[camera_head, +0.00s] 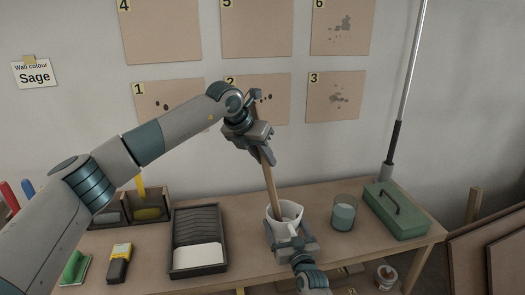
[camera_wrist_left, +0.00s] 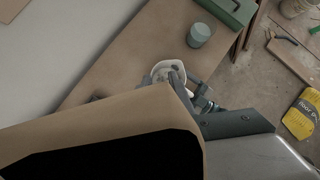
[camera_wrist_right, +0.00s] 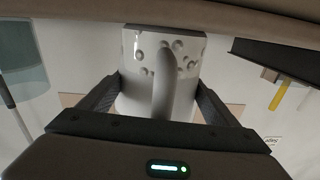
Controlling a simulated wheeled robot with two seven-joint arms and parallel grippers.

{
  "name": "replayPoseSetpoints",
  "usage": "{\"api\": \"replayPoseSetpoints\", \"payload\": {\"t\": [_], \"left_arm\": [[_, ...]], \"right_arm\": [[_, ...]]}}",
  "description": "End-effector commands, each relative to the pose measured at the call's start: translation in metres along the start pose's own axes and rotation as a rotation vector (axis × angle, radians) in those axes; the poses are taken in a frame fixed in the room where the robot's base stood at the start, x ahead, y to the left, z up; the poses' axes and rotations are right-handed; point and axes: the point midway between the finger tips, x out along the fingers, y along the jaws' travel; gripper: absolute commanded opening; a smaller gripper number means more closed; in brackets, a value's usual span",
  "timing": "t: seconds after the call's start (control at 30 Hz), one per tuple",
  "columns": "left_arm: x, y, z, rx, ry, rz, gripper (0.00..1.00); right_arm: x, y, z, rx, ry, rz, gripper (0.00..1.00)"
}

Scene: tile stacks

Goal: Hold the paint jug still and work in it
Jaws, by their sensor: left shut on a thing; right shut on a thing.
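The white paint jug (camera_head: 291,211) stands upright near the front of the wooden bench. It also shows in the left wrist view (camera_wrist_left: 160,72) and, with its handle facing the camera, in the right wrist view (camera_wrist_right: 140,100). My right gripper (camera_head: 290,243) is shut on the jug from the front, with a finger on each side of its handle. My left gripper (camera_head: 262,148) is above the jug, shut on a long wooden stick (camera_head: 270,183). The stick leans slightly and its lower end goes into the jug, where its tip is hidden. The paint inside cannot be made out.
A glass of grey-green liquid (camera_head: 344,215) stands right of the jug, then a green toolbox (camera_head: 397,209). A black paint tray (camera_head: 198,270), a yellow-and-black device (camera_head: 119,263) and a green-handled tool (camera_head: 75,267) lie to the left. Numbered panels hang on the wall.

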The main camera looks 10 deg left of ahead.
Motion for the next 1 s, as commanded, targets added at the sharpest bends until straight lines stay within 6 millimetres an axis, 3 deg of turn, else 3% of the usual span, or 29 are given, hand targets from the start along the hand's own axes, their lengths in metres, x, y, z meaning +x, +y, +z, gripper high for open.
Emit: {"api": "replayPoseSetpoints", "payload": {"t": [0.37, 1.0], "left_arm": [[0.017, 0.0, -0.007, 0.0, -0.001, 0.001, 0.0], [0.017, -0.003, -0.01, 0.001, 0.0, 0.0, 0.0]], "right_arm": [[0.0, 0.0, 0.0, 0.001, 0.0, 0.0, 0.36], [0.0, 0.0, 0.0, 0.001, 0.0, 0.0, 0.36]]}}
